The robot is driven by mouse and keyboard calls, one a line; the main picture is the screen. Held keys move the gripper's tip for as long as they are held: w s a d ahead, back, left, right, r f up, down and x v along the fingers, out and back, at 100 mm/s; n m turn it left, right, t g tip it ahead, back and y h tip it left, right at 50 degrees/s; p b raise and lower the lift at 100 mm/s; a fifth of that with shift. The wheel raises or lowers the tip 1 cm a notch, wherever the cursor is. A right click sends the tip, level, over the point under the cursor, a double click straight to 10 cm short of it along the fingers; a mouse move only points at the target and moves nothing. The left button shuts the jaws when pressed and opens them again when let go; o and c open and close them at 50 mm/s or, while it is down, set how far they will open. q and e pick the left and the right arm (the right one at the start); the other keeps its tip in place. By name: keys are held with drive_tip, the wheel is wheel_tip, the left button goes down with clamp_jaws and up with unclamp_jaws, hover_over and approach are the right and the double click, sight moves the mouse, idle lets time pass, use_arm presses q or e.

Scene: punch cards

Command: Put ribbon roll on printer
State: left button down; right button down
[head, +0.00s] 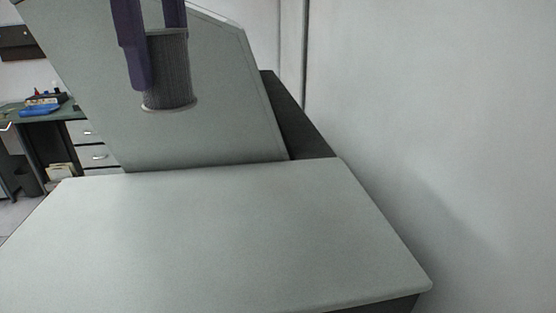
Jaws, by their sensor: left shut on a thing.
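The ribbon roll (170,72) is a grey ribbed cylinder with thin end rims. It is nearly upright and slightly tilted. My left gripper (160,50) comes down from the top edge with purple fingers and is shut on the ribbon roll, holding it in the air. Behind it is a large grey-green slanted panel, and in front a flat pale top (215,235); these look like parts of the printer (225,130). The roll shows against the slanted panel, above the flat top. My right gripper is not in view.
A plain pale wall (430,120) stands close on the right. At the far left is a desk (45,112) with drawers (97,155) and small items on it. The flat top is bare.

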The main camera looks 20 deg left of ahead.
use_arm(q)
wheel_tip(320, 180, down, 13)
drive_tip(key=shift+r+p, duration=0.1)
drive_tip(key=shift+p, duration=0.75)
wheel_tip(320, 180, down, 4)
drive_tip(key=shift+s+r+p, duration=0.1)
drive_tip(key=shift+r+p, duration=0.05)
drive_tip(key=shift+p, duration=0.4)
drive_tip(key=shift+f, duration=0.45)
drive_tip(key=shift+f, duration=0.1)
drive_tip(key=shift+c, duration=0.6)
unclamp_jaws()
